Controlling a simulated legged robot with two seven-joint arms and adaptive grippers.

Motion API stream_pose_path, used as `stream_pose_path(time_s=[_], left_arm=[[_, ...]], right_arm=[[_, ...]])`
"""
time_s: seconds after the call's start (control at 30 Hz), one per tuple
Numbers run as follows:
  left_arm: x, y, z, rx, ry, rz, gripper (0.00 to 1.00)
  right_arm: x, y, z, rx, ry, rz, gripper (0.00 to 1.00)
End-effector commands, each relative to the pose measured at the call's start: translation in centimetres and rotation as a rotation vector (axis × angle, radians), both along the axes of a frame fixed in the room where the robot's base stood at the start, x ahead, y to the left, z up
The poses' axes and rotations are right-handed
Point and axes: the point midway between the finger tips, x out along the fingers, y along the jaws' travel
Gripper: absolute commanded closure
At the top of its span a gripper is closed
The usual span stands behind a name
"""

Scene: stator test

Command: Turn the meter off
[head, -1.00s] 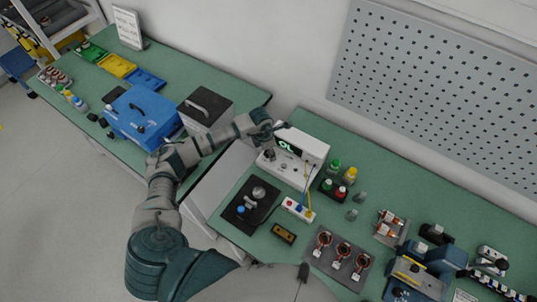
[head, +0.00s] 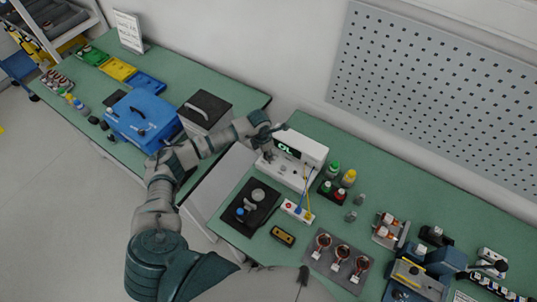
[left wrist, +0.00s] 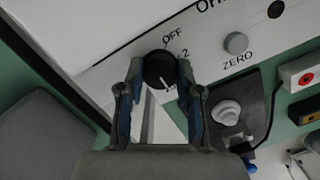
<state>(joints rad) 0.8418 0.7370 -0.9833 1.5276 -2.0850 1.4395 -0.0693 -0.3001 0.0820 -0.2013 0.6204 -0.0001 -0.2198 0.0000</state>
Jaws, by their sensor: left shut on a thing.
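The meter (head: 311,152) is a white box on the right-hand green bench, with a lit green display reading OL. Its black rotary knob (left wrist: 159,69) shows in the left wrist view, with OFF printed above it and a 2 to its right. The knob's white pointer line aims downward, away from OFF, at a label partly hidden by the gripper. My left gripper (head: 268,154) is at the left of the meter's front. In the left wrist view its blue-padded fingers (left wrist: 160,78) are shut on the knob, one on each side. My right gripper is not in view.
A grey ZERO button (left wrist: 236,43) is right of the knob. A black plate with a grey knob (head: 252,203) and a red-and-white box with leads (head: 297,211) stand before the meter. Bottles (head: 348,178) stand to its right. A black case (head: 205,110) is on the left bench.

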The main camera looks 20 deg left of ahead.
Motion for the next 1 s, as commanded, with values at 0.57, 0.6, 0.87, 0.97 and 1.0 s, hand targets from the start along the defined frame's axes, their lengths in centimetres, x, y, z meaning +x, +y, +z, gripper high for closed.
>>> stream_pose_path(time_s=[0.57, 0.6, 0.87, 0.97, 1.0], left_arm=[[0.0, -0.1, 0.2, 0.001, -0.008, 0.99, 0.88], [0.0, -0.1, 0.2, 0.001, -0.01, 1.045, 0.88], [0.1, 0.0, 0.0, 0.0, -0.013, 1.157, 0.88], [0.1, 0.0, 0.1, 0.0, -0.013, 1.156, 0.6], [0.1, 0.0, 0.1, 0.0, -0.013, 1.156, 0.5]], right_arm=[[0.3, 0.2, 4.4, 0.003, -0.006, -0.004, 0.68], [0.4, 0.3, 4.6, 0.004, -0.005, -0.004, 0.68], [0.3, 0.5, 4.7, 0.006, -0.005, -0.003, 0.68], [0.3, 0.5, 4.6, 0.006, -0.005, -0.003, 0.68], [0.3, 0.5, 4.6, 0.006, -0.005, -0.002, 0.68]])
